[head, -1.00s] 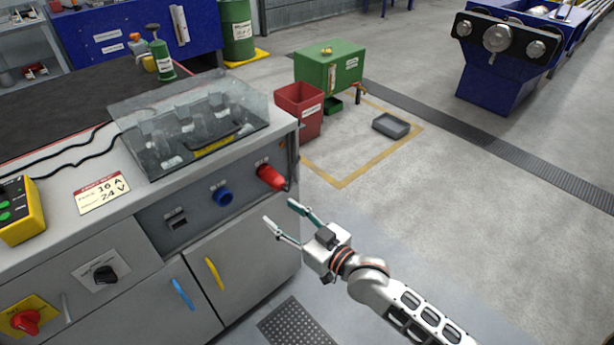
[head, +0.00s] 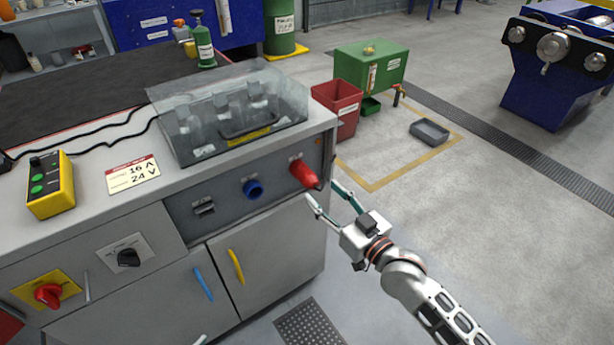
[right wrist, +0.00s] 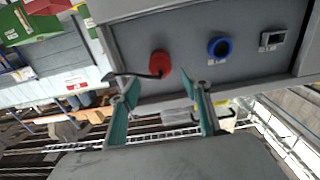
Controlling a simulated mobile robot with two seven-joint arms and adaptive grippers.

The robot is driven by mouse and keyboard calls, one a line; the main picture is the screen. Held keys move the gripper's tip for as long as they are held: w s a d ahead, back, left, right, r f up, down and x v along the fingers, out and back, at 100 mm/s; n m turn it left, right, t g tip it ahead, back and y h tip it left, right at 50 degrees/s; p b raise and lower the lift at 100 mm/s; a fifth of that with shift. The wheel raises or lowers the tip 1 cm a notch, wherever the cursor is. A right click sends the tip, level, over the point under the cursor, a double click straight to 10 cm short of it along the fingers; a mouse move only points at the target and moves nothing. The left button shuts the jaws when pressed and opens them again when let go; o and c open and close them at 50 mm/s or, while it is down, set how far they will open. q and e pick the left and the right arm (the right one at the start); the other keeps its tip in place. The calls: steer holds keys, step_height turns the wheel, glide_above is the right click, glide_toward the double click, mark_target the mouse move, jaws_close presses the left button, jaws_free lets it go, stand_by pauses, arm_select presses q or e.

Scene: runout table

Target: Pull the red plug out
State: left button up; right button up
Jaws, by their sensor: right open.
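The red plug (head: 304,174) sits in the front panel (head: 225,205) of the grey bench, near its right end. It also shows in the right wrist view (right wrist: 160,64), with a dark cable running from it to the left. My right gripper (head: 322,192) is open and empty, just in front of and slightly below the plug. In the right wrist view its two teal fingers (right wrist: 158,93) stand apart, and the plug lies beyond the gap between their tips. The fingers do not appear to touch it.
A blue socket (head: 253,188) and a grey outlet (head: 204,207) sit left of the plug. A clear cover (head: 228,115) stands on the bench top above. A red bin (head: 338,105) and green cabinet (head: 370,68) stand behind on the floor. Floor to the right is open.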

mark_target(315, 186)
steer(key=shift+w+a+f+b, duration=0.25)
steer(key=shift+w+a, duration=0.15)
steer(key=shift+w, duration=0.1)
steer(key=shift+w+a+f+b, duration=0.1)
steer(key=shift+w+a+b, duration=0.1)
steer(key=shift+w+a, duration=0.2)
steer(key=x, duration=0.3)
steer(key=shift+w+r, duration=0.2)
arm_select(q)
steer(key=shift+w+d+r+b, duration=0.2)
steer(key=shift+w+r+b, duration=0.15)
steer(key=shift+w, duration=0.3)
arm_select(e)
steer(key=shift+x, duration=0.85)
arm_select(q)
steer(key=shift+s+f, duration=0.1)
steer(key=shift+s, duration=0.1)
steer(key=shift+w, duration=0.1)
arm_select(e)
steer(key=shift+r, duration=0.1)
arm_select(q)
steer(key=shift+w+r, duration=0.2)
steer(key=shift+r, duration=0.15)
steer(key=shift+w, duration=0.15)
steer(key=shift+r, duration=0.3)
